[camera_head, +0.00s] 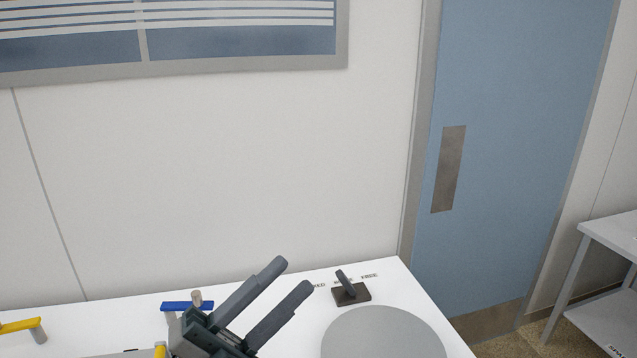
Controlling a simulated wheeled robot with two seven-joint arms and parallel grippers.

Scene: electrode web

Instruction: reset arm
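My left gripper (291,277) is in the lower middle of the head view, over the white table (80,323). Its two dark grey fingers point up and to the right. They are apart, with a clear gap and nothing between them. The gripper body is cut off by the bottom edge. My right gripper is not in view.
A small black lever on a dark base (351,293) stands right of the fingertips, by partly hidden printed labels. A grey disc (384,337) lies in front. A blue bar handle (180,306) and a yellow one (18,325) are left. A grey side table (615,229) stands right.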

